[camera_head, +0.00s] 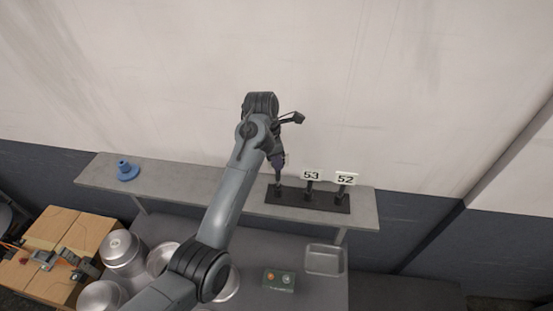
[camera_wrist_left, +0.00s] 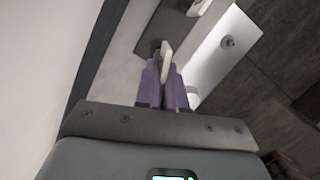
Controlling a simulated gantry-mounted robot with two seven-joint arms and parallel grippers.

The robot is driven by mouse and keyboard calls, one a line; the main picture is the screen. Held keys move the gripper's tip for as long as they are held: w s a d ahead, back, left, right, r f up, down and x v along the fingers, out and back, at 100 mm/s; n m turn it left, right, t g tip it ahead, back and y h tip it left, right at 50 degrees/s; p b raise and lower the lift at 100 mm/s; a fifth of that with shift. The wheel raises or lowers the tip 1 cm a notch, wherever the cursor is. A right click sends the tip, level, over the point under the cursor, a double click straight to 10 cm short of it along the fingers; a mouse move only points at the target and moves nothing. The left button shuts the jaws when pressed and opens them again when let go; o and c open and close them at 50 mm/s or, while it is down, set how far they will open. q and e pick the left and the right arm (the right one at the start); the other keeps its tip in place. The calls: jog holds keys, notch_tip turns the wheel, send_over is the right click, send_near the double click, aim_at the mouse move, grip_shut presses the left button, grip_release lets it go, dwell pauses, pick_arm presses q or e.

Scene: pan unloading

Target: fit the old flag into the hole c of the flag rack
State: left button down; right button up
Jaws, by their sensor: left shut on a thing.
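The flag rack (camera_head: 322,201) is a long black base on the wall shelf. A flag marked 53 (camera_head: 311,175) stands near its middle and a flag marked 52 (camera_head: 345,179) towards its right. My left gripper (camera_head: 279,166) is over the rack's left end, pointing down. In the left wrist view its purple fingers (camera_wrist_left: 166,68) are shut on a pale, thin flag (camera_wrist_left: 166,48), seen nearly edge-on. Part of the dark rack (camera_wrist_left: 152,36) shows beyond it. I cannot tell whether the held flag's foot is in a hole. Hole letters are not readable. My right gripper is not in view.
A blue stepped object (camera_head: 127,171) stands on the shelf (camera_head: 185,179) at the left. Below are metal pots (camera_head: 122,249), a small box with two round buttons (camera_head: 279,278), a grey tray (camera_head: 324,259) and cardboard boxes (camera_head: 56,225). The shelf between the blue object and my arm is clear.

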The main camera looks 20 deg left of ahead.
pick_arm(q)
jog(key=shift+f, duration=1.85)
dwell(0.8)
jog(key=c, duration=1.1)
grip_release()
jog(key=shift+c, duration=0.2)
jog(key=shift+r, duration=0.1)
